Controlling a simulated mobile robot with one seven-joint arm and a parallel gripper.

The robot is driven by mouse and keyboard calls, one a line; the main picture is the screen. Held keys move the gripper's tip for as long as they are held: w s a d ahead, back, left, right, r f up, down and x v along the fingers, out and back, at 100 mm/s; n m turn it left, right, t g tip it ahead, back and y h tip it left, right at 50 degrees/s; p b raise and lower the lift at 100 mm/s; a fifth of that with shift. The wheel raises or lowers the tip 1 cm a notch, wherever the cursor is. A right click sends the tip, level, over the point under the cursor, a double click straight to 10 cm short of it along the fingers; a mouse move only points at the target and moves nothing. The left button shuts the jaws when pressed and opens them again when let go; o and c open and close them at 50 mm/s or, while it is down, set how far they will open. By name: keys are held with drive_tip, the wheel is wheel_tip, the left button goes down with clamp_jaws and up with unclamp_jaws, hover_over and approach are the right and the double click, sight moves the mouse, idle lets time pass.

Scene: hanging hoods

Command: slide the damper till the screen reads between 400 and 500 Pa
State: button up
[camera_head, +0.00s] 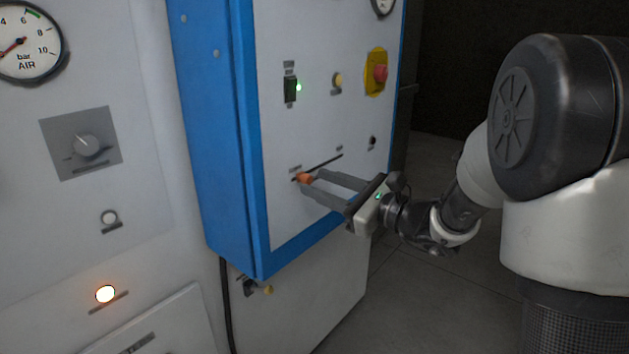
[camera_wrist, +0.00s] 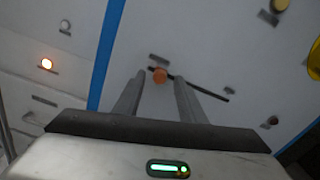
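The damper is a slot (camera_head: 328,161) in the white face of the blue-edged panel, with an orange knob (camera_head: 304,178) at its left end. The slot rises to the right in the head view. In the wrist view the knob (camera_wrist: 160,76) shows between the fingertips. My gripper (camera_head: 310,182) is open, its two fingers pointing at the panel on either side of the knob. A gap shows between the knob and each finger in the wrist view (camera_wrist: 159,79). I cannot tell how far the tips are from the panel. No screen with a Pa reading is in view.
A green-lit switch (camera_head: 291,89), a yellow button (camera_head: 338,80) and a red stop button on yellow (camera_head: 378,73) sit above the slot. A small dark knob (camera_head: 372,141) is to its right. An air gauge (camera_head: 25,45) is far left. Open floor (camera_head: 425,300) lies right.

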drive_tip(key=shift+x, duration=1.2)
clamp_jaws()
drive_tip(key=w+d, duration=0.3)
drive_tip(key=w, duration=0.1)
drive_tip(key=w+d, duration=0.2)
drive_tip(key=w, duration=0.1)
drive_tip(key=shift+d, duration=0.3)
unclamp_jaws()
drive_tip(key=shift+s, duration=0.1)
